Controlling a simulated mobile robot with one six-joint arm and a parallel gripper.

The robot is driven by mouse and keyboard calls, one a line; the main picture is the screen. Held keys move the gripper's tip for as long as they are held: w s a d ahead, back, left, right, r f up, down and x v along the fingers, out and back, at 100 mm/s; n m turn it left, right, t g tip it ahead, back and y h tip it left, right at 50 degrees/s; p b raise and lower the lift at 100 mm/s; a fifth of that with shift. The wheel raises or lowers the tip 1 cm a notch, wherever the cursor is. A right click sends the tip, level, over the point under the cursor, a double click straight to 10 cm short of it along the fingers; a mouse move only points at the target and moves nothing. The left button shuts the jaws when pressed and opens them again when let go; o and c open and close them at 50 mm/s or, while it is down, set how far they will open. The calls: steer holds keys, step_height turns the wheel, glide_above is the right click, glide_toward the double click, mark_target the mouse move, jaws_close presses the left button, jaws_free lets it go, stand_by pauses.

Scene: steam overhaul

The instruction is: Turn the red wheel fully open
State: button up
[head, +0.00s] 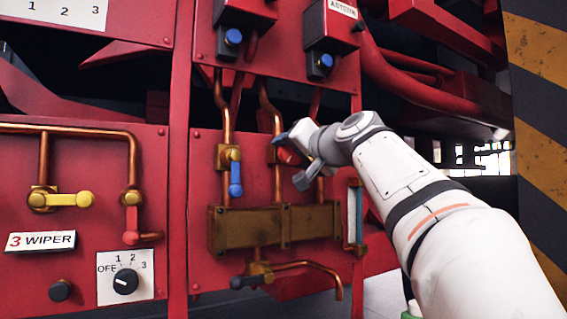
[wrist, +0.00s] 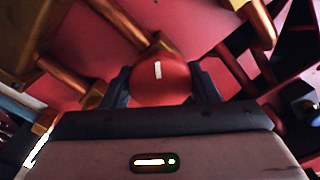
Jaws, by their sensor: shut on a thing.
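The red wheel (wrist: 165,88) is a round red knob with a short white mark on its face, upright in the wrist view. My gripper (wrist: 162,82) is shut on it, with one dark finger on each side of the rim. In the head view, only a small part of the red wheel (head: 288,156) shows between the fingers of my gripper (head: 293,159). It sits in front of the copper pipes on the red panel, and the gripper hides most of it.
A blue-handled valve (head: 235,175) is close left of my gripper. A brass block (head: 245,228) lies below, with a glass gauge (head: 354,213) to its right. Yellow levers (head: 70,199) and a wiper dial (head: 126,281) are further left. A striped post (head: 540,120) stands at right.

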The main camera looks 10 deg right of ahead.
steer(key=shift+f+n+b, duration=0.2)
steer(key=shift+n+b, duration=0.25)
steer(key=shift+n, duration=0.35)
steer(key=o, duration=1)
steer(key=shift+r, duration=0.15)
steer(key=v, duration=0.7)
steer(key=shift+s+d, duration=0.1)
steer(key=shift+s, duration=0.25)
